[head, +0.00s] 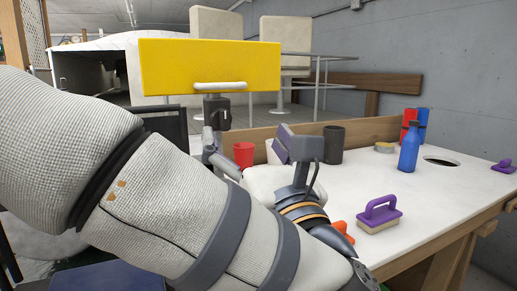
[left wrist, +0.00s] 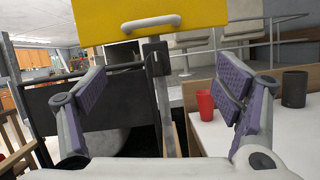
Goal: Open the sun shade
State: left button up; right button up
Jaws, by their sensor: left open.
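The sun shade is a yellow panel (head: 165,68) with a white bar handle (head: 220,87) along its lower edge, above a grey post with a dark clamp (head: 217,112). In the left wrist view the yellow panel (left wrist: 205,14) fills the top and its handle (left wrist: 151,23) sits near the top middle. My left gripper (head: 248,150) is below the handle, apart from it. Its purple-padded fingers are spread wide with nothing held between them; the gap also shows in the left wrist view (left wrist: 160,85). My right gripper is not in view.
The white workbench (head: 350,195) carries a red cup (head: 243,155), a dark cup (head: 333,146), a blue bottle (head: 409,148) and a purple-handled brush (head: 379,213). A boat with white seats (head: 285,38) and metal rails stands behind. A dark panel (left wrist: 85,110) is left of the post.

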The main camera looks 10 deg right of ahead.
aim_at(226, 87)
pick_arm(q)
jog(key=w+a+r+n+p, duration=0.1)
jog(key=w+r, duration=0.1)
jog(key=w, duration=0.1)
jog(key=w+a+r+y+p, duration=0.1)
jog(key=w+r+p, duration=0.1)
jog(key=w, duration=0.1)
jog(key=w+a+r+n+p, duration=0.1)
jog(key=w+r+p, duration=0.1)
jog(key=w+r, duration=0.1)
jog(key=shift+w+a+n+y, duration=0.1)
jog(key=shift+w+n+y, duration=0.2)
jog(key=shift+w, duration=0.1)
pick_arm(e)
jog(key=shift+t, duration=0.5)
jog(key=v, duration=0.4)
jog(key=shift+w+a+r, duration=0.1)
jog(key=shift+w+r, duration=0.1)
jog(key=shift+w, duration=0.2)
